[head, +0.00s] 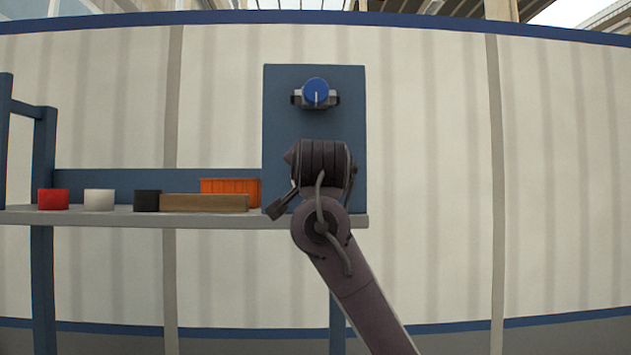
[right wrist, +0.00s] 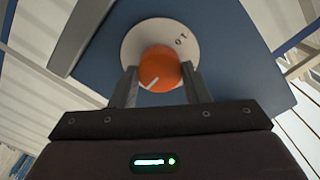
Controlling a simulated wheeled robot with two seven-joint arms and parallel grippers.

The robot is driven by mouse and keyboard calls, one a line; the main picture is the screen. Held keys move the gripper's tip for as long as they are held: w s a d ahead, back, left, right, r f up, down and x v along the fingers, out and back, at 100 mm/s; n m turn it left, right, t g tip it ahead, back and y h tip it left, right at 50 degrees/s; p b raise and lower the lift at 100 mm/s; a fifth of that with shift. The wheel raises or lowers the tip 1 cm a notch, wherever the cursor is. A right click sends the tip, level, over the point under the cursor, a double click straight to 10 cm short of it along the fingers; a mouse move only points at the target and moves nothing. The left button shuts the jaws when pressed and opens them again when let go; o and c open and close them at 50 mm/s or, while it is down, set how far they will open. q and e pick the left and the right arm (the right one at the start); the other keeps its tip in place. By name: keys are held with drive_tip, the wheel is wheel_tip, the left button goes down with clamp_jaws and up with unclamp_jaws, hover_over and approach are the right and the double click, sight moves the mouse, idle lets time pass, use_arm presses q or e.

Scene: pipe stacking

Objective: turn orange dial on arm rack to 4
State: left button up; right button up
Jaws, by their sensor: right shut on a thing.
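The orange dial (right wrist: 160,68) sits on a round pale plate (right wrist: 133,45) on the blue panel (right wrist: 215,35) in the right wrist view. A white pointer line on the dial points down and to the left. Dark digits show on the plate at the upper right; the other marks are hidden. My right gripper (right wrist: 160,85) is shut on the dial, with one finger on each side. In the head view my right arm and gripper (head: 322,165) cover the dial in front of the panel (head: 285,125). My left gripper is not in view.
A blue knob (head: 316,91) is mounted higher on the panel. The shelf (head: 110,217) holds a red block (head: 53,199), a white block (head: 99,199), a black block (head: 146,201), a brown bar (head: 204,203) and an orange bin (head: 230,186), all left of my gripper. The wall's right side is clear.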

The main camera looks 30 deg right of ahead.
drive_tip(key=shift+m, duration=0.3)
idle(0.4)
drive_tip(key=o, duration=1)
drive_tip(key=b+v, duration=0.4)
drive_tip(key=v, duration=0.3)
drive_tip(key=shift+s+a, duration=0.25)
drive_tip(key=shift+s, duration=0.05)
